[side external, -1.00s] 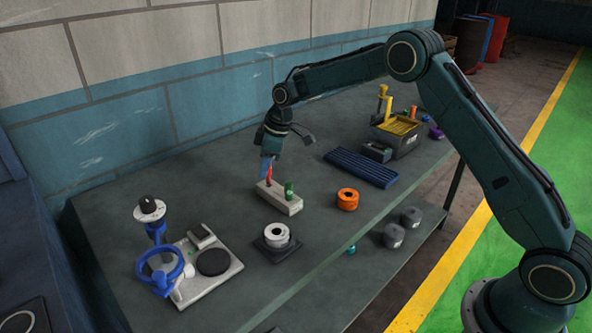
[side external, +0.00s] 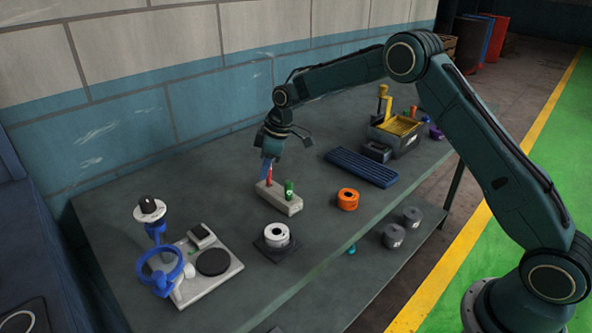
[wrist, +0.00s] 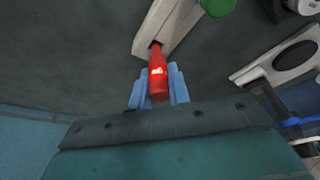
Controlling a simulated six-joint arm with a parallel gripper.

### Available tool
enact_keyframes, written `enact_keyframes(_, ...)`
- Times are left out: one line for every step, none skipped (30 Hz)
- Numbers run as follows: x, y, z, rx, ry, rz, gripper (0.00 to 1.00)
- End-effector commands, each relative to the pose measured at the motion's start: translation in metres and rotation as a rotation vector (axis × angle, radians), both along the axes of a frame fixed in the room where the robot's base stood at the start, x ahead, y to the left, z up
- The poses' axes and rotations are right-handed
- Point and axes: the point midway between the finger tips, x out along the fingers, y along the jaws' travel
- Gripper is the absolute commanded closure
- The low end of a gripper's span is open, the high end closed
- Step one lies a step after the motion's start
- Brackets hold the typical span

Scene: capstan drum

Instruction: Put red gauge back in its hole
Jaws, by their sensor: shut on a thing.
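The red gauge (wrist: 157,72) is between the blue fingers of my gripper (wrist: 158,85) in the wrist view. Its far end meets a square hole in the beige block (wrist: 180,28); how deep it sits cannot be told. In the side view my gripper (side external: 268,168) is at the left end of the block (side external: 285,204), shut on the red gauge (side external: 269,178), which stands roughly upright there. A green gauge (side external: 289,189) stands in the same block, to the right of the red one; it also shows in the wrist view (wrist: 218,6).
A pale plate with a blue-handled device (side external: 160,270) stands at the front left. A white spool (side external: 276,235) and an orange spool (side external: 347,199) are near the block. A blue grid tray (side external: 361,167) and a grey bin with yellow parts (side external: 398,135) lie to the right.

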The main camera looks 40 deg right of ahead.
Motion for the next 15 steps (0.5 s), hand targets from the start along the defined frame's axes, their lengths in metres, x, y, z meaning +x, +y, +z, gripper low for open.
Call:
enact_keyframes(0.0001, 0.0, -0.0001, 0.0, 0.0, 0.0, 1.0)
enact_keyframes(0.0001, 0.0, -0.0003, 0.0, 0.0, 0.0, 1.0)
enact_keyframes(0.0001, 0.0, -0.0007, 0.0, 0.0, 0.0, 1.0)
enact_keyframes(0.0, 0.0, -0.0011, 0.0, 0.0, 0.0, 1.0)
enact_keyframes(0.0001, 0.0, -0.0015, 0.0, 0.0, 0.0, 1.0)
enact_keyframes(0.0, 0.0, -0.0021, 0.0, 0.0, 0.0, 1.0)
enact_keyframes(0.0, 0.0, -0.0025, 0.0, 0.0, 0.0, 1.0)
enact_keyframes(0.0, 0.0, -0.0029, 0.0, 0.0, 0.0, 1.0)
enact_keyframes(0.0, 0.0, -0.0035, 0.0, 0.0, 0.0, 1.0)
enact_keyframes(0.0, 0.0001, -0.004, 0.0, 0.0, 0.0, 1.0)
enact_keyframes(0.0, 0.0, -0.0044, 0.0, 0.0, 0.0, 1.0)
enact_keyframes(0.0, 0.0, -0.0049, 0.0, 0.0, 0.0, 1.0)
enact_keyframes(0.0, 0.0, -0.0053, 0.0, 0.0, 0.0, 1.0)
enact_keyframes(0.0, 0.0, -0.0058, 0.0, 0.0, 0.0, 1.0)
enact_keyframes(0.0, 0.0, -0.0064, 0.0, 0.0, 0.0, 1.0)
